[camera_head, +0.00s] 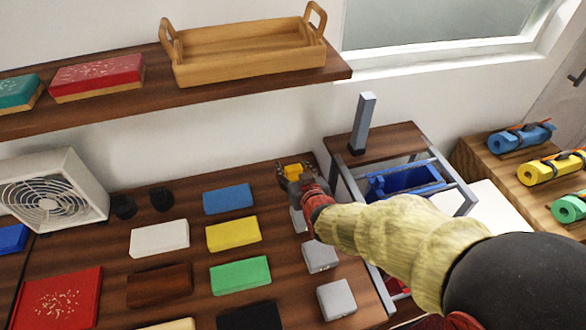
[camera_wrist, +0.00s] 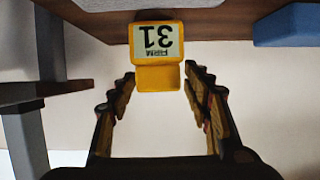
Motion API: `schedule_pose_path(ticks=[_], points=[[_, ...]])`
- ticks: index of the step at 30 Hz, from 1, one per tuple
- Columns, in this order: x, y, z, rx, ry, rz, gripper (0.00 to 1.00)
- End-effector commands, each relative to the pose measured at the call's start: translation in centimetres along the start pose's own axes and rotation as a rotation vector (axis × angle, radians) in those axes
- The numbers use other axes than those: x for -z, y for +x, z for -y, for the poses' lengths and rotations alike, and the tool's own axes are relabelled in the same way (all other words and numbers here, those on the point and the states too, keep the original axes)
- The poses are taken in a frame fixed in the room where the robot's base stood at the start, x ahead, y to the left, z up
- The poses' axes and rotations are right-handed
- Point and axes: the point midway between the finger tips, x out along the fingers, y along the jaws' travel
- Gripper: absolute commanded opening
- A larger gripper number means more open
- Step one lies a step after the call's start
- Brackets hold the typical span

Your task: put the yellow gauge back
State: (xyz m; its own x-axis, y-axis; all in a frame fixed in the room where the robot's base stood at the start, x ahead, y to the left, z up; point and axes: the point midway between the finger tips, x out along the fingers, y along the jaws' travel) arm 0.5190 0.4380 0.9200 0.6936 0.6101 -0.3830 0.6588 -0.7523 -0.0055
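The yellow gauge (camera_head: 294,170) is at the back right of the dark wooden counter, at my gripper's end. The wrist view shows its yellow body (camera_wrist: 158,77) and a pale label reading "FIRM 31" upside down. My gripper (camera_head: 297,173) reaches in from the right; its fingers (camera_wrist: 160,80) are spread wide in the wrist view. The gauge is centred at the fingertips, mostly beyond them, with a visible gap on both sides. Its contact with the counter is hard to make out.
Grey blocks (camera_head: 320,256) stand in a row under and in front of my arm. Blue (camera_head: 228,198), yellow (camera_head: 233,234) and green (camera_head: 240,275) swatch blocks lie left of them. A grey post (camera_head: 363,123) stands on a small side stand (camera_head: 392,142) to the right.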

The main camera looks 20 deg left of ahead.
Motion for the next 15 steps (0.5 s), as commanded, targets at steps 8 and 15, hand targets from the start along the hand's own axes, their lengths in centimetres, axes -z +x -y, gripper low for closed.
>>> schedule_pose_path(ticks=[8, 15], points=[[0.01, 0.00, 0.00, 0.000, 0.000, 0.000, 0.57], [0.50, -0.26, 0.00, 0.000, 0.000, 0.000, 0.57]])
